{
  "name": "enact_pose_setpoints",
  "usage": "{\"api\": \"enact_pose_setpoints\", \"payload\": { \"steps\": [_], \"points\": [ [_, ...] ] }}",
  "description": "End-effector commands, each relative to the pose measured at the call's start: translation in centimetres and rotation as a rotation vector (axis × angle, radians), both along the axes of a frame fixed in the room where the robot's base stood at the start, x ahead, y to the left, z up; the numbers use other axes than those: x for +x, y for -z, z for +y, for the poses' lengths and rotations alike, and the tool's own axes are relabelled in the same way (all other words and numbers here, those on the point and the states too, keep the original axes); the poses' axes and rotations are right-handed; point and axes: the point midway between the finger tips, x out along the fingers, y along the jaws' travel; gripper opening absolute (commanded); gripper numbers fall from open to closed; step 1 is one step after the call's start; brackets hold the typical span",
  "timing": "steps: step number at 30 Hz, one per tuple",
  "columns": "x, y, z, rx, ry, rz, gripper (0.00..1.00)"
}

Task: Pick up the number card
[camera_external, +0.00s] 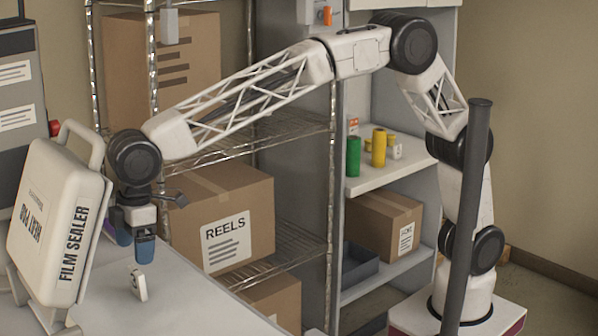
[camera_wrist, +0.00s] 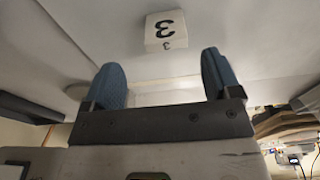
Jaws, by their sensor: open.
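The number card (camera_external: 138,284) is a small white piece standing on the pale worktop at the lower left. In the wrist view the number card (camera_wrist: 166,32) shows a black 3 on its face and a smaller 3 below, upside down in the picture. My gripper (camera_external: 145,260) points down above the card, apart from it. In the wrist view my gripper (camera_wrist: 163,68) has its two blue fingers spread with nothing between them. The card lies beyond the fingertips, roughly centred between them.
A white film sealer (camera_external: 55,225) with a handle stands left of my gripper, close by. The worktop (camera_external: 195,300) right of the card is clear. Behind is a wire rack with a REELS box (camera_external: 225,225). Green (camera_external: 354,156) and yellow (camera_external: 379,148) cylinders stand on a shelf.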

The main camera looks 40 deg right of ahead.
Motion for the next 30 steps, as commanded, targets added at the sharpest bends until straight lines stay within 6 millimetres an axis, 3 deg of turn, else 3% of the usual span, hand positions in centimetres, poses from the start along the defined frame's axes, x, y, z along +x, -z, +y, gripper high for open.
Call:
{"api": "enact_pose_setpoints", "payload": {
  "steps": [12,22,30],
  "points": [
    [-0.5,0.1,0.2,-0.002,-0.007,0.001,0.83],
    [-0.5,2.4,0.5,-0.003,-0.007,0.001,0.83],
    [-0.5,2.7,0.5,-0.002,-0.006,0.001,0.83]
  ]
}}
